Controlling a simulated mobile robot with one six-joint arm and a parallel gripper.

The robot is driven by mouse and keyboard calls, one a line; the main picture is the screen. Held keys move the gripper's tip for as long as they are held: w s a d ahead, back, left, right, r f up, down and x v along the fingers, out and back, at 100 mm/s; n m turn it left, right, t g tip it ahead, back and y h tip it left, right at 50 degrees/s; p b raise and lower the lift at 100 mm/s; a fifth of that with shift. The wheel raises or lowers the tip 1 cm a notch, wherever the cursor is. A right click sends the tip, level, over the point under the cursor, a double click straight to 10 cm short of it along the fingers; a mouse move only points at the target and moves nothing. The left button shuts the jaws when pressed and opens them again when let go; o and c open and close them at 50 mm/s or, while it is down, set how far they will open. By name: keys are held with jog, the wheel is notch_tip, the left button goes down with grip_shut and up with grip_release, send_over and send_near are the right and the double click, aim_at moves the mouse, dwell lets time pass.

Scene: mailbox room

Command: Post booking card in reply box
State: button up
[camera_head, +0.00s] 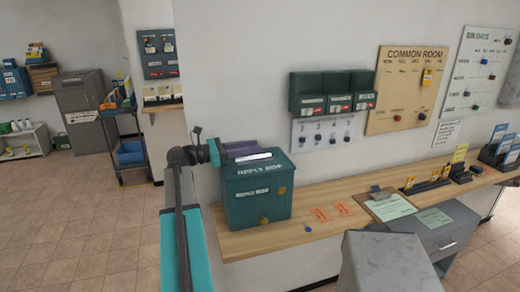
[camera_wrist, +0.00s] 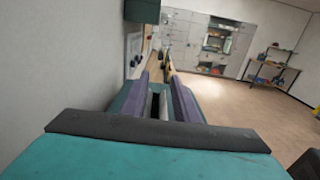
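The teal reply box (camera_head: 258,197) stands at the left end of the wooden shelf. A pale slot plate (camera_head: 254,157) lies on its top. My gripper (camera_head: 241,149) is just above or behind the box top, with its purple fingers near the slot. In the wrist view my gripper (camera_wrist: 156,88) has its fingers apart, with the dark slot and pale plate showing between them. I see no card between the fingers. I cannot tell which card is the booking card; a small yellow card (camera_head: 427,77) hangs on the Common Room board.
Green wall trays (camera_head: 332,93) hang above the shelf, right of the box. The tiled floor at left is open.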

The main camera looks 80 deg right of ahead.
jog(key=b+v, duration=0.1)
jog(key=v, duration=0.7)
jog(key=shift+w+r+b, duration=0.1)
jog(key=shift+w+b, duration=0.05)
jog(key=shift+b, duration=0.15)
dwell(0.7)
